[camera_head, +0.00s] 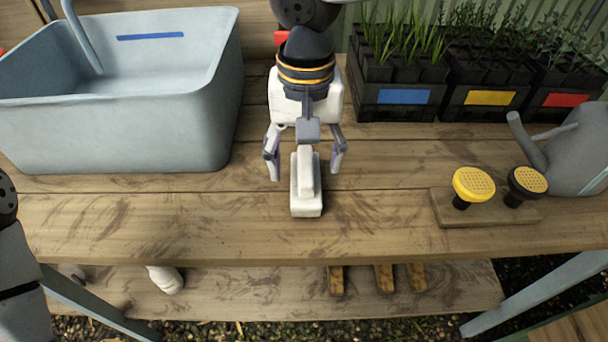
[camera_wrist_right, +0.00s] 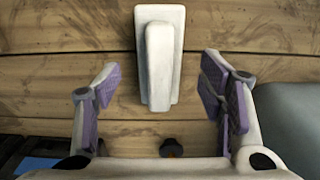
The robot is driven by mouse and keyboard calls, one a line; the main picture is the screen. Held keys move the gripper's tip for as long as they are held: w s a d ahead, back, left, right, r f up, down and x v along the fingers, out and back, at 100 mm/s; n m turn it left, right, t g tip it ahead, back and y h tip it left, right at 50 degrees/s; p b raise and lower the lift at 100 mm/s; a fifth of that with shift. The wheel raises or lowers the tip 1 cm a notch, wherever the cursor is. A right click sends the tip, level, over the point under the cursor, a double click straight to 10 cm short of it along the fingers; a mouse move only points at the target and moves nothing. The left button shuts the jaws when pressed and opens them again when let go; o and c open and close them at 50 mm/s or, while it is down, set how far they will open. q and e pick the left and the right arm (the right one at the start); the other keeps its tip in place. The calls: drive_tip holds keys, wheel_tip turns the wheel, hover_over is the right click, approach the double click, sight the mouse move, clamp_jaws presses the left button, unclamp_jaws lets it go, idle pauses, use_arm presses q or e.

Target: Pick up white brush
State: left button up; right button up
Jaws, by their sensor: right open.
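The white brush (camera_head: 306,185) lies on the wooden table near the middle, with a raised handle along its top. It also shows in the right wrist view (camera_wrist_right: 160,58), at the top centre. My right gripper (camera_head: 304,170) is open above the table, with one finger on each side of the brush and apart from it. In the right wrist view my right gripper (camera_wrist_right: 163,95) has its purple-padded fingers spread wide, with the brush between and beyond them. Nothing is held. In the head view part of a grey arm shows at the left edge, but no left gripper fingers show.
A large grey-blue basin (camera_head: 215,120) stands at the left. Black plant crates with blue (camera_head: 404,97), yellow (camera_head: 490,98) and red labels stand back right. A wooden block (camera_head: 485,212) with yellow and black sprinkler heads and a grey watering can (camera_head: 580,150) are at the right.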

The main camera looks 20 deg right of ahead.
sight(305, 163)
wheel_tip(305, 163, down, 2)
drive_tip(key=shift+d+f, duration=0.1)
drive_tip(key=shift+f, duration=0.05)
drive_tip(key=shift+w+f, duration=0.15)
drive_tip(key=shift+f, duration=0.2)
drive_tip(key=c, duration=1.3)
use_arm(q)
drive_tip(key=shift+s+f, duration=0.2)
drive_tip(key=shift+f, duration=0.1)
use_arm(e)
drive_tip(key=shift+r, duration=0.15)
drive_tip(key=shift+r, duration=0.35)
drive_tip(key=r, duration=0.3)
drive_tip(key=shift+a+r, duration=0.2)
drive_tip(key=shift+a, duration=0.05)
use_arm(q)
drive_tip(key=shift+w+r+t+p, duration=0.3)
drive_tip(key=shift+w+r+p, duration=0.45)
drive_tip(key=shift+w+r, duration=0.3)
use_arm(e)
drive_tip(key=s+a+r, duration=0.5)
drive_tip(key=a+r, duration=0.3)
drive_tip(key=a, duration=0.4)
drive_tip(key=shift+s+a+r, duration=0.15)
drive_tip(key=shift+a+r, duration=0.15)
drive_tip(key=shift+r, duration=0.1)
